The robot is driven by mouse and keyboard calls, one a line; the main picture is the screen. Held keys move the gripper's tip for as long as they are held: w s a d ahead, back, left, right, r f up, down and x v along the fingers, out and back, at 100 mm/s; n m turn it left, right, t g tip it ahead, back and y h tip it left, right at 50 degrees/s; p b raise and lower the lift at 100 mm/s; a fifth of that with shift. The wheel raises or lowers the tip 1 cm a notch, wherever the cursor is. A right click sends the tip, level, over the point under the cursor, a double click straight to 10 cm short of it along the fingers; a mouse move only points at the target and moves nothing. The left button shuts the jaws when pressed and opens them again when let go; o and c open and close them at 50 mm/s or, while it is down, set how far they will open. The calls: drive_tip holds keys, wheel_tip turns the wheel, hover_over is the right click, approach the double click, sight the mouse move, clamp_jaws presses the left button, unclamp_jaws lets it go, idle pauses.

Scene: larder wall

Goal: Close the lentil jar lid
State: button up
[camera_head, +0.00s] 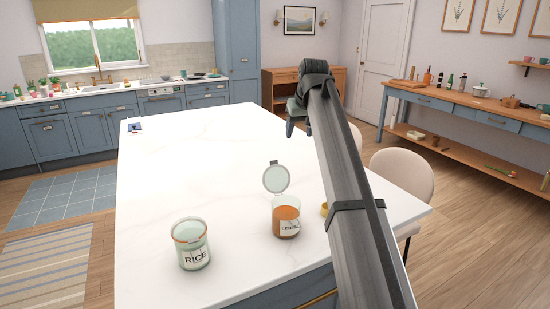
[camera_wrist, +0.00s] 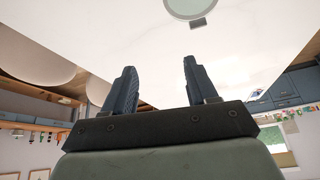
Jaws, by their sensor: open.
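The lentil jar (camera_head: 286,218) stands upright on the white island top, with orange-brown contents and a label partly readable as "LEN". Its round glass lid (camera_head: 276,178) is hinged open and stands up behind the rim. In the wrist view a round pale glass shape with a small grey piece, seemingly the lid (camera_wrist: 190,8), shows at the top edge. My gripper (camera_head: 296,112) is raised beyond the jar, up and right of the lid in the head view, apart from it. In the wrist view my gripper (camera_wrist: 158,80) has its two dark fingers apart, with nothing between them.
A rice jar (camera_head: 191,245) stands left of the lentil jar on the island top (camera_head: 190,160). A yellowish round thing (camera_head: 324,209) is partly hidden behind my arm. Beige chairs (camera_head: 403,172) stand at the island's right side. The island's middle and left are mostly clear.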

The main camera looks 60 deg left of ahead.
drive_tip(key=s+r+n, duration=0.2)
drive_tip(key=s, duration=0.4)
approach(274, 162)
drive_tip(key=shift+g, duration=0.4)
drive_tip(key=x, duration=0.7)
drive_tip(key=shift+w+a+f, duration=0.25)
drive_tip(key=shift+w+a, duration=0.05)
drive_tip(key=shift+w, duration=0.05)
drive_tip(key=shift+h, duration=0.3)
clamp_jaws()
drive_tip(key=shift+d, duration=0.1)
